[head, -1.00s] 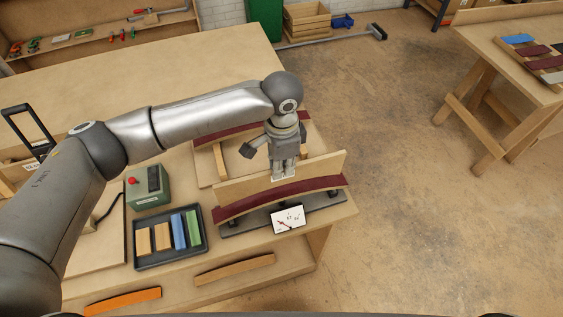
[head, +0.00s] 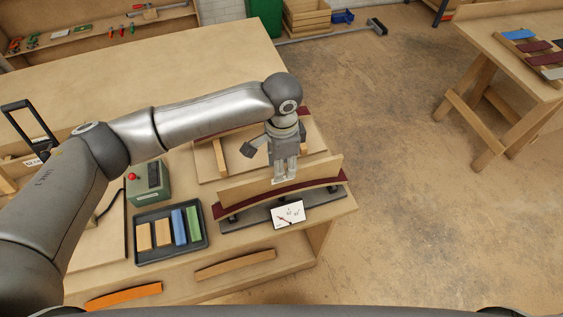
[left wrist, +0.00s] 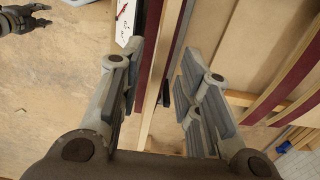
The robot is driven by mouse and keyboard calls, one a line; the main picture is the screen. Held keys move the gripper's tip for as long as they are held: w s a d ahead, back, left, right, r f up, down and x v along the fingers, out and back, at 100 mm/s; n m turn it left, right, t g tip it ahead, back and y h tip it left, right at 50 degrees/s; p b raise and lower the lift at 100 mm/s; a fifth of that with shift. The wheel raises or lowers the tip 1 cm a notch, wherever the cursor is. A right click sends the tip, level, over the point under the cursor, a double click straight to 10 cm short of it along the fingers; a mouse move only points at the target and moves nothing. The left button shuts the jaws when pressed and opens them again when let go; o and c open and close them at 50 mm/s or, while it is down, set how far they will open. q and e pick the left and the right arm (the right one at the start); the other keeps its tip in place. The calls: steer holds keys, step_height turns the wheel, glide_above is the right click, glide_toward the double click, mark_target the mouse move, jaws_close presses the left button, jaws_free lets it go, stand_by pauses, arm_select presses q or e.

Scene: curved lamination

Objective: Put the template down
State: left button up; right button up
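The template, a pale wooden board (head: 245,187), stands on edge at the bench front, just against or over a curved maroon strip (head: 337,181). I cannot tell how firmly it touches the strip. My left gripper (head: 285,177) is above the board's middle, fingers pointing down on either side of it. In the left wrist view the fingers (left wrist: 160,95) are spread, with the board's edge (left wrist: 152,100) between them and a gap showing. My right gripper (left wrist: 40,16) shows at the upper left of the left wrist view, fingers apart and empty.
A gauge card (head: 288,214) stands in front of the strip on a dark base (head: 240,222). A black tray (head: 144,259) with coloured blocks and a green box with a red button (head: 148,183) are to the left. A wooden frame with another maroon strip (head: 220,160) lies behind.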

arm_select(q)
steer(key=shift+r, duration=0.1)
steer(key=shift+r, duration=0.25)
step_height(320, 180, up, 13)
steer(key=b, duration=0.3)
steer(key=shift+f, duration=0.2)
